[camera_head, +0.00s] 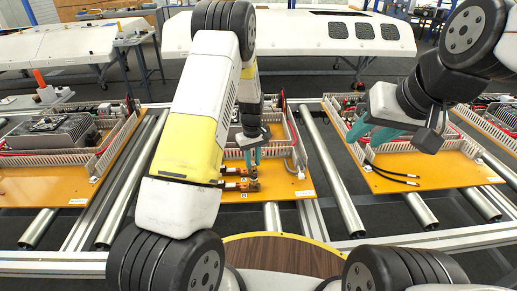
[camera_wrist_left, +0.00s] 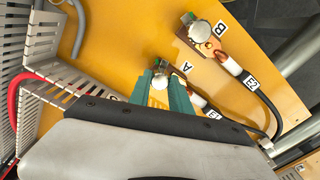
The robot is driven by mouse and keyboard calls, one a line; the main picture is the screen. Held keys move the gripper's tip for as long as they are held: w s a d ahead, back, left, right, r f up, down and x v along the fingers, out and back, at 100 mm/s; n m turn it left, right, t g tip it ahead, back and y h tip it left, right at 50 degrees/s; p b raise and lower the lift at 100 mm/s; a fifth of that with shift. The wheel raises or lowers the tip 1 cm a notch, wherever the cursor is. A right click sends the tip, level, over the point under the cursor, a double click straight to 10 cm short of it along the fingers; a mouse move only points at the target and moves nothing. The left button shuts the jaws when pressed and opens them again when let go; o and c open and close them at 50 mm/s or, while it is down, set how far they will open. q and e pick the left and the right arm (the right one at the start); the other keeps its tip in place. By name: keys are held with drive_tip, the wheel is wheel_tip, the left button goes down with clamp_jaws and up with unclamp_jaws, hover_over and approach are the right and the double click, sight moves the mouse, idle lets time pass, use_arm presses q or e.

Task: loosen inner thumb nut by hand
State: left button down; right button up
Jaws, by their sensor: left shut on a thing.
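My left gripper (camera_head: 252,158) points down over the middle orange board (camera_head: 283,188). In the left wrist view its teal fingers (camera_wrist_left: 161,92) are shut on the inner thumb nut (camera_wrist_left: 160,82), a silver round knob beside label A. The fingers hide part of the nut and its stud. A second silver thumb nut (camera_wrist_left: 201,32) stands on a copper-coloured terminal beside label B, clear of the fingers. A black cable with a white sleeve (camera_wrist_left: 231,66) runs from that terminal. My right gripper (camera_head: 373,131) is open and empty above the right-hand board (camera_head: 425,174).
Grey slotted wiring duct (camera_wrist_left: 40,45) and a red cable (camera_wrist_left: 14,100) lie close to my left gripper. Black cables (camera_head: 392,177) lie on the right-hand board. Metal rollers (camera_head: 335,185) run between the boards.

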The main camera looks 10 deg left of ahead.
use_arm(q)
drive_tip(key=n, duration=0.6)
drive_tip(key=shift+f, duration=0.1)
drive_tip(key=c, duration=1.3)
unclamp_jaws()
drive_tip(key=m, duration=1.1)
clamp_jaws()
